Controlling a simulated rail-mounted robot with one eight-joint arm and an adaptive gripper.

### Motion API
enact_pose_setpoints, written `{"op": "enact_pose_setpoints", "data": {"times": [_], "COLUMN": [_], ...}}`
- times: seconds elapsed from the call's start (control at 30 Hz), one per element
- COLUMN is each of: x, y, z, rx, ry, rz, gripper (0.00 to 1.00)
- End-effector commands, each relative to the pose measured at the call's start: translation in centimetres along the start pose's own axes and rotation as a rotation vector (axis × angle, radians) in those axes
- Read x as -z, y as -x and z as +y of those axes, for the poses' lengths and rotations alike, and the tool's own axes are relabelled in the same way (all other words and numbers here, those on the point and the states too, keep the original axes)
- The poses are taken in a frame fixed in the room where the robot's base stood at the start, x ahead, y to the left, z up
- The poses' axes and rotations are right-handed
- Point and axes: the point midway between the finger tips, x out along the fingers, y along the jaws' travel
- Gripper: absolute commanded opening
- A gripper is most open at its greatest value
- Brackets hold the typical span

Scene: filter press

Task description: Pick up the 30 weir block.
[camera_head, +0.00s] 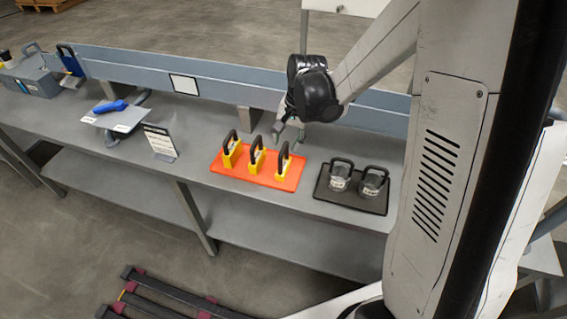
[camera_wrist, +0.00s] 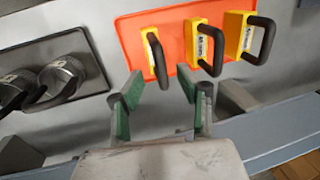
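Three yellow weir blocks with black loop handles stand in a row on an orange tray (camera_head: 268,181): a left one (camera_head: 230,159), a middle one (camera_head: 254,166) and a right one (camera_head: 281,170). In the wrist view the order is reversed: the head view's right block (camera_wrist: 146,40) is leftmost, then the middle (camera_wrist: 193,40) and far one (camera_wrist: 233,38). Their labels are too small to read, so I cannot tell which is 30. My gripper (camera_head: 289,133) is open and empty, above and behind the right block. In the wrist view its green-padded fingers (camera_wrist: 157,92) flank the end of that block's handle.
A dark tray (camera_head: 347,201) with two round handled weights stands right of the orange tray. A small sign (camera_head: 160,143) stands to the left, with a blue-handled tool (camera_head: 110,106) beyond. A blue-grey rail (camera_head: 225,79) runs along the bench's back.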

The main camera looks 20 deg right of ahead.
Motion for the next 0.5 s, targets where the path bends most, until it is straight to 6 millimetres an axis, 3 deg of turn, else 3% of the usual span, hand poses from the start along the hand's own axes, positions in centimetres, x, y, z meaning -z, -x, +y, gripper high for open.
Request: {"op": "enact_pose_setpoints", "data": {"times": [0.3, 0.5], "x": [-0.6, -0.6], "y": [-3.8, -4.8], "z": [-0.1, -0.1], "rx": [0.0, 0.0], "ry": [0.001, 0.0], "rz": [0.0, 0.0], "gripper": [0.35, 0.35]}}
